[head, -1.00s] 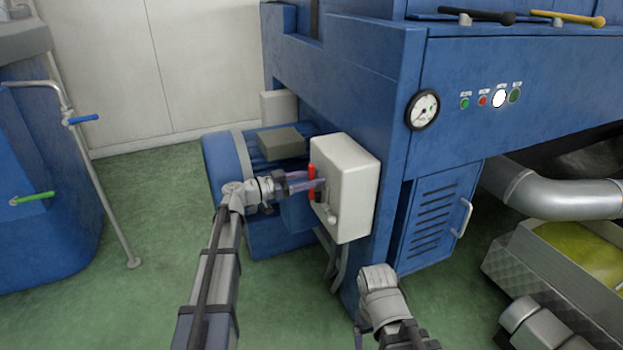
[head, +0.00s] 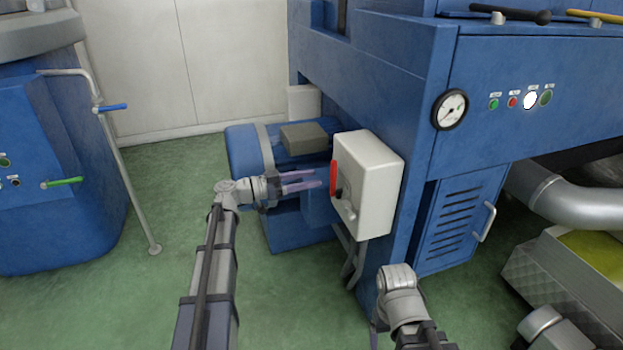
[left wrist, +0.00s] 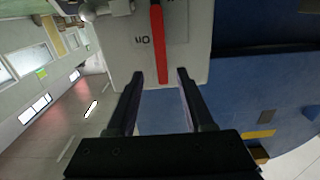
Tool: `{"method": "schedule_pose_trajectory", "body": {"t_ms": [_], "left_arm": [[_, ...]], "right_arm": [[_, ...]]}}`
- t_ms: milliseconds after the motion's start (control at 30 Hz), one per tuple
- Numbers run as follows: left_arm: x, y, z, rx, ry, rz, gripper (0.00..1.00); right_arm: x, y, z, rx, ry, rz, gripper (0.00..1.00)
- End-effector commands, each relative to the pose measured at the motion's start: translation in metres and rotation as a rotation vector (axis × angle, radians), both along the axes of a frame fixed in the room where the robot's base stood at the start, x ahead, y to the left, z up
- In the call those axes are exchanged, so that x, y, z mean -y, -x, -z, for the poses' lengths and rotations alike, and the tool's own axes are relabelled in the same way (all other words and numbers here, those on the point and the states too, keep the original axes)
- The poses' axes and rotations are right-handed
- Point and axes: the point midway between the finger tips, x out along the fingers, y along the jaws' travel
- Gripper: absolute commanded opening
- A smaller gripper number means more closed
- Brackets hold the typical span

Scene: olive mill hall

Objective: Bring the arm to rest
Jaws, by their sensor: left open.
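A light grey switch box (head: 372,190) with a red lever handle (head: 334,173) is fixed to the blue machine. The handle points up in the head view. In the left wrist view the red handle (left wrist: 158,45) lies beside an upside-down "On" mark. My left gripper (head: 318,181) is just left of the box, with its fingers pointing at it. It is open and empty, with a small gap to the handle. In the left wrist view the fingers (left wrist: 160,78) are spread apart below the handle's end. Part of my right arm shows at lower right; its gripper is not visible.
A blue motor (head: 243,152) sits behind my left gripper. A blue tank (head: 60,210) with a grey pipe rail (head: 125,190) stands at left. A gauge (head: 449,110) and buttons are on the machine. Green floor (head: 190,190) between tank and motor is clear.

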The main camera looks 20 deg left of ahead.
Motion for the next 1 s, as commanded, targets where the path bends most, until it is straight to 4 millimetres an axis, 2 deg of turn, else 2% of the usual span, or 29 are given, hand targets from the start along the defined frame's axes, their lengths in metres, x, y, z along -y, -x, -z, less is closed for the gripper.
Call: {"method": "schedule_pose_trajectory", "body": {"t_ms": [167,267,367,433,500,600,700,800,1000], "left_arm": [[0.003,0.002,0.002,-0.012,-0.004,0.004,0.53],[0.021,0.012,0.018,-0.103,-0.033,0.028,0.53],[0.053,0.036,0.053,-0.300,-0.102,0.057,0.53],[0.075,0.059,0.084,-0.477,-0.172,0.058,0.53],[0.090,0.085,0.115,-0.657,-0.249,0.032,0.53],[0.099,0.121,0.153,-0.892,-0.367,-0.056,0.53],[0.097,0.156,0.183,-1.084,-0.478,-0.190,0.53],[0.087,0.184,0.202,-1.219,-0.570,-0.349,0.53],[0.060,0.227,0.218,-1.357,-0.697,-0.686,0.53]], "right_arm": [[0.000,0.000,0.000,0.000,0.000,0.000,0.81],[0.000,0.000,0.000,0.000,0.000,0.000,0.81],[0.000,0.000,0.000,0.000,0.000,0.000,0.81],[0.000,0.000,0.000,0.000,0.000,0.000,0.81],[0.000,0.000,0.000,0.000,0.000,0.000,0.81],[0.000,0.000,0.000,0.000,0.000,0.000,0.81],[0.000,0.000,0.000,0.000,0.000,0.000,0.81],[0.000,0.000,0.000,0.000,0.000,0.000,0.81],[0.000,0.000,0.000,0.000,0.000,0.000,0.81]]}}
